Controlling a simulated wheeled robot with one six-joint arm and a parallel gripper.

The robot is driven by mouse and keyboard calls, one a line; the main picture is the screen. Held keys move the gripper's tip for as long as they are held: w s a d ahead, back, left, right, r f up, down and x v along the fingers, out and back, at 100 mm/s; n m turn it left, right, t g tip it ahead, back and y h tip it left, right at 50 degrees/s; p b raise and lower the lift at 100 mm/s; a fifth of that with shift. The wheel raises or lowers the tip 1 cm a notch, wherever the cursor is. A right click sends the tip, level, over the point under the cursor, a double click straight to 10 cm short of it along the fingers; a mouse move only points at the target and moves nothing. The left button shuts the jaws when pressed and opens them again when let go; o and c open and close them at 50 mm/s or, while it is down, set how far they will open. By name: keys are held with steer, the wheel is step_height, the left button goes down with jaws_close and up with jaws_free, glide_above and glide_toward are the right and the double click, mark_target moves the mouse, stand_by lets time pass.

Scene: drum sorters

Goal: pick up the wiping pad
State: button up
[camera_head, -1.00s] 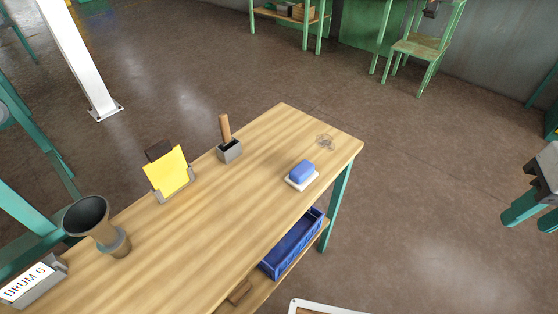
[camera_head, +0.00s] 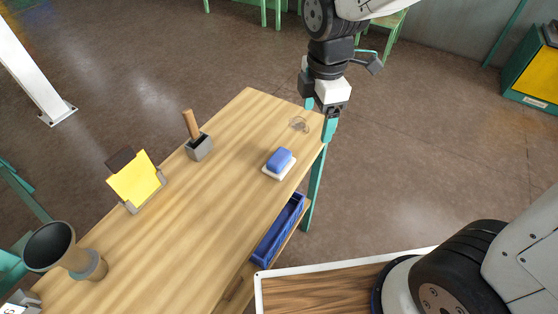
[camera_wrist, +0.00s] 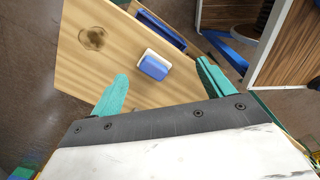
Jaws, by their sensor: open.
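My gripper (camera_head: 320,117) is open and empty, with teal fingers, above the table's right edge. It is apart from the pad, up and to its right in the head view. In the wrist view the gripper's fingers (camera_wrist: 162,82) are spread wide.
A grey holder (camera_head: 199,148) with a wooden handle, a yellow card stand (camera_head: 136,184) and a dark funnel cup (camera_head: 62,248) stand leftward. A blue bin (camera_head: 278,232) sits on the lower shelf.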

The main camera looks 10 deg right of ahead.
mark_target(279, 156)
steer(key=w+a+f+n, duration=0.1)
steer(key=a+f+n, duration=0.1)
steer(key=f, duration=0.1)
steer(key=w+a+f+n, duration=0.1)
steer(key=a+f+n, duration=0.4)
steer(key=n, duration=0.1)
steer(key=shift+w+a+f, duration=0.35)
steer(key=shift+w+f, duration=0.05)
step_height(279, 156, down, 8)
steer(key=shift+s+r, duration=0.1)
steer(key=shift+r, duration=0.15)
steer(key=c, duration=1.1)
